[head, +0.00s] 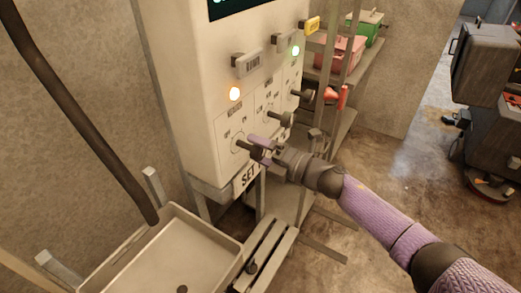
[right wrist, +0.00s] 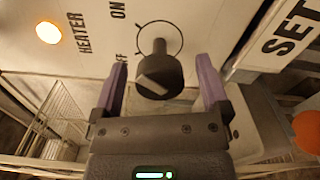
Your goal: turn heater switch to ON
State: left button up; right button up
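The heater switch is a dark round knob (right wrist: 158,72) on the pale panel (head: 213,85), with HEATER, ON and a partly hidden OFF lettered beside it in the right wrist view. A pale line crosses its face on a slant, but I cannot tell which label it marks. In the head view the knob (head: 243,144) is partly covered by my right gripper (head: 262,147). That gripper (right wrist: 160,62) is open, one purple finger on each side of the knob, with visible gaps; contact is not seen. An orange lamp (right wrist: 48,33) glows near the HEATER label. My left gripper is out of view.
More dark knobs (head: 280,119) sit up and right on the panel, below a green lamp (head: 295,50). A SET sign (head: 247,178) is under the panel. A metal tray (head: 212,236) stands lower left. Shelving with a pink box (head: 340,49) is behind.

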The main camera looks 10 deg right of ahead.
jog(key=shift+s+d, duration=0.15)
jog(key=v, duration=0.9)
jog(key=shift+s+d, duration=0.15)
jog(key=shift+s, duration=0.05)
